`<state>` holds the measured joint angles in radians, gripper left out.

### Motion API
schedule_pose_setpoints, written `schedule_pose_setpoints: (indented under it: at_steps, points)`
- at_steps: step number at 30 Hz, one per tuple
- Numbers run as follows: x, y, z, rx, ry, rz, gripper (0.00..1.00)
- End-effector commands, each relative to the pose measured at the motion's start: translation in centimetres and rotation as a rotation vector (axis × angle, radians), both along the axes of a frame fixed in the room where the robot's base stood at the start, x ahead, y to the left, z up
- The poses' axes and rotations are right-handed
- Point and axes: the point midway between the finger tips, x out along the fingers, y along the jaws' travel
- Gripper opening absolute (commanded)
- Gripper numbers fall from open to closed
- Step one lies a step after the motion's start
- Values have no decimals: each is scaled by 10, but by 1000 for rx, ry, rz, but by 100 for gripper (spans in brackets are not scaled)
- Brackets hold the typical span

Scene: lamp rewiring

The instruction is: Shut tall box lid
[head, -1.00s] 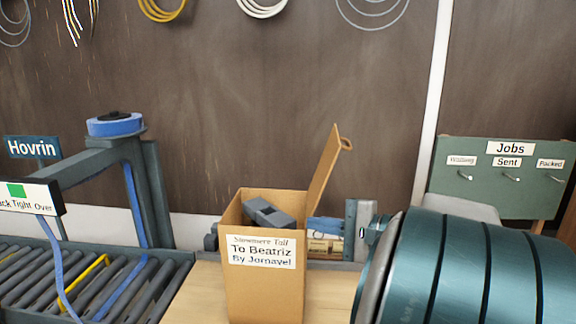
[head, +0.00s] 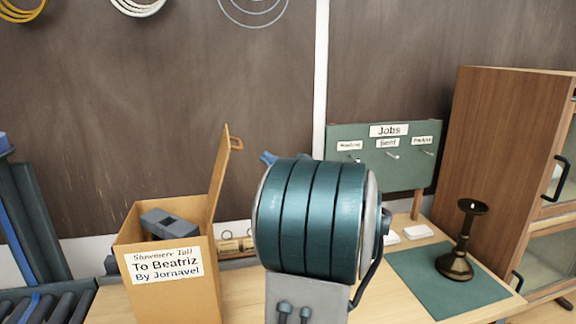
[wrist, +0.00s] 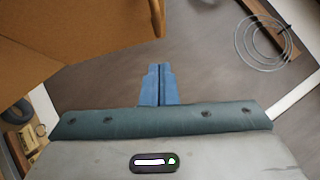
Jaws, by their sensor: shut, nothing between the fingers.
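The tall cardboard box (head: 150,300) stands on the bench at the left in the head view, labelled "To Beatriz By Jornavel". Its lid (head: 219,180) stands up, hinged at the box's right side and leaning a little outward, with a small looped tab (head: 236,143) at its top. A grey object (head: 167,224) shows in the box's opening. My gripper (head: 268,158) is to the right of the lid, apart from it, mostly behind my arm. In the wrist view its blue fingers (wrist: 157,84) are together and empty, with a cardboard panel (wrist: 80,40) at the upper left, likely the lid.
A dark candlestick-like lamp (head: 457,250) stands on a green mat (head: 420,292) at the right. A "Jobs" board (head: 385,165) and a wooden cabinet (head: 505,170) are behind. Rollers (head: 50,306) lie left of the box. Wire coils (wrist: 263,38) hang on the wall.

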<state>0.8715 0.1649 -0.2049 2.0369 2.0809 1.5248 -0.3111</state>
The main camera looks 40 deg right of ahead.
Motion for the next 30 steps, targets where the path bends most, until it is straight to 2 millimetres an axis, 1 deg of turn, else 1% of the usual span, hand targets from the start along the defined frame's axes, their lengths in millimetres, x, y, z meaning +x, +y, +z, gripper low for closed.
schedule_pose_setpoints:
  at_steps: [1, 3, 6, 10, 23, 30]
  points:
    - [10, 3, 7, 1, 0, 4, 0]
    - [13, 12, 14, -1, -1, 2, 0]
    - [19, 22, 19, 1, 0, 1, 0]
    - [24, 28, 22, -1, -1, 1, 0]
    - [25, 31, 22, -2, 1, 0, 0]
    - [22, 27, 27, -42, 24, -21, 0]
